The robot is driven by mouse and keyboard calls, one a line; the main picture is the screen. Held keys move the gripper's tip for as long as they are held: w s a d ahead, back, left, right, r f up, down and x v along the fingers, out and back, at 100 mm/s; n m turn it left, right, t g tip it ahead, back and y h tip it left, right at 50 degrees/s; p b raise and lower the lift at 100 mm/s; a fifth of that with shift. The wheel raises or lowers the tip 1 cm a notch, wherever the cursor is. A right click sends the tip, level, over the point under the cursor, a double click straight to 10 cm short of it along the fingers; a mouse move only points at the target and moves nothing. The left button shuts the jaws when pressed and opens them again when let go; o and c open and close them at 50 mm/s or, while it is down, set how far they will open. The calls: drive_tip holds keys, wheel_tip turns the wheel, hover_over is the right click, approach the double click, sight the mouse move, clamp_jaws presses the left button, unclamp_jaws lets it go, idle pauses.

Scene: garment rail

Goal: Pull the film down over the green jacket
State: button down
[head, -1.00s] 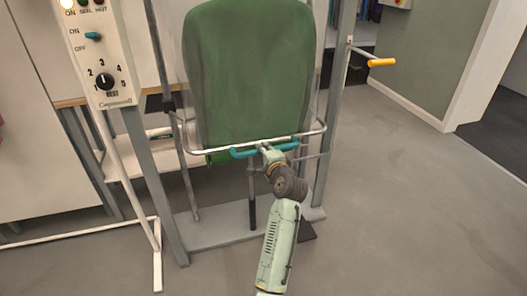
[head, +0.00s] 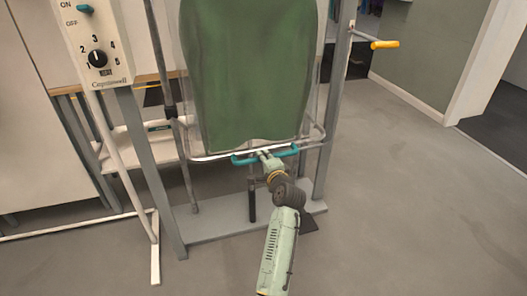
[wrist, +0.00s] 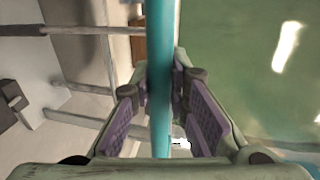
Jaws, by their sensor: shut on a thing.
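The green jacket (head: 250,75) hangs upright inside the frame; its top is cut off in the head view. Clear film (head: 313,105) shows faintly around its sides, and its exact lower edge is hard to make out. A chrome pull bar (head: 312,141) runs across just below the jacket's hem, with a teal handle (head: 244,160) along its front. My gripper (head: 266,155) is shut on the teal handle near its middle. In the wrist view, the teal handle (wrist: 161,70) passes between the purple finger pads, with green jacket to the right.
Grey posts (head: 330,110) flank the jacket above a grey base plate (head: 225,222). A control box (head: 95,50) with a dial stands at the left above a white leg. A lever with a yellow grip (head: 385,44) sticks out right. Open floor lies to the right.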

wheel_tip(320, 180, down, 10)
drive_tip(key=b, duration=0.4)
drive_tip(key=shift+r, duration=0.15)
drive_tip(key=c, duration=1.5)
unclamp_jaws()
drive_tip(key=shift+r, duration=0.1)
drive_tip(key=shift+c, duration=0.2)
drive_tip(key=v, duration=1.2)
